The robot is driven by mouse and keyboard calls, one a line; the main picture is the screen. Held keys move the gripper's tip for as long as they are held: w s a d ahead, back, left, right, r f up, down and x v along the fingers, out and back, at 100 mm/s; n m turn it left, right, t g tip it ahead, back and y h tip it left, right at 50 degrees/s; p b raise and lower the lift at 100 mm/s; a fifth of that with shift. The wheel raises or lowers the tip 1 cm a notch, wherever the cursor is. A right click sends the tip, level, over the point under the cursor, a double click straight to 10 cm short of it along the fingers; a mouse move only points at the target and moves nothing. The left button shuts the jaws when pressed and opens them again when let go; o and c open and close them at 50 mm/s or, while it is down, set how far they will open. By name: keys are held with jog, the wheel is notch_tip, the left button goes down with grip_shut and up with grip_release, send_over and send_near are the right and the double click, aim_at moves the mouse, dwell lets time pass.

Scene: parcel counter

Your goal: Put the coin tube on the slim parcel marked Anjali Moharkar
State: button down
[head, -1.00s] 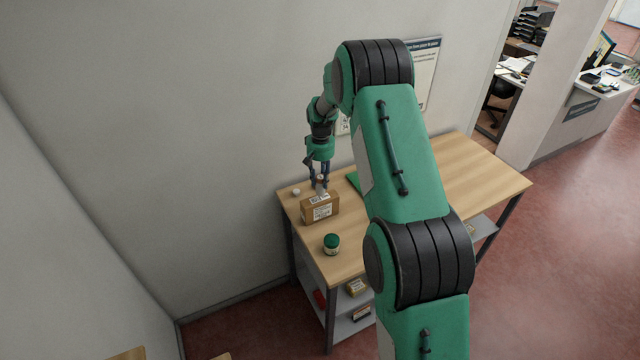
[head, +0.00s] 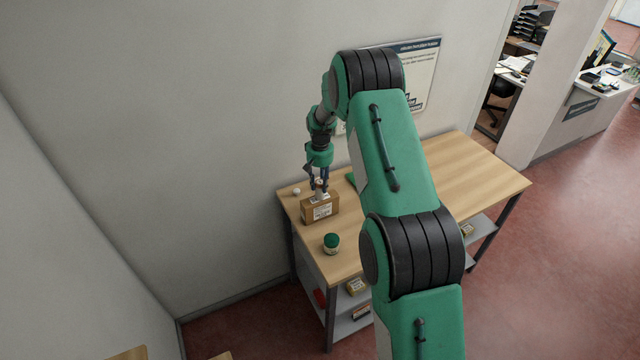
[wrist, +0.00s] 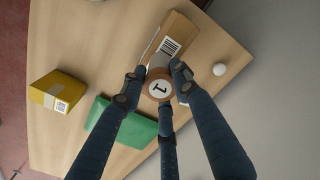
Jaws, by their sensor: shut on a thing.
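The coin tube, with a round end marked "1", shows in the wrist view (wrist: 159,87) and in the head view (head: 321,184). My gripper (head: 319,182) is shut on it, with the fingers around its upper end in the wrist view. A brown cardboard parcel (head: 319,212) with white labels stands on the table directly below; it also shows in the wrist view (wrist: 180,35). The name on its label is too small to read. The tube's lower end is at the parcel's top; I cannot tell whether they touch.
A green-lidded jar (head: 331,243) stands at the table's near edge, a white ball (head: 296,191) behind the parcel. A green flat item (wrist: 123,123) and a yellow box (wrist: 58,91) lie on the table (head: 485,175). Its right part is clear. A wall is close behind.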

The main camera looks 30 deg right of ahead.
dwell(0.3)
jog(key=c, duration=1.3)
grip_release()
jog(key=shift+f, duration=0.15)
notch_tip(320, 180, up, 12)
jog(key=b, duration=0.1)
jog(key=shift+r+b, duration=0.2)
jog(key=shift+b, duration=0.1)
jog(key=shift+r, duration=0.1)
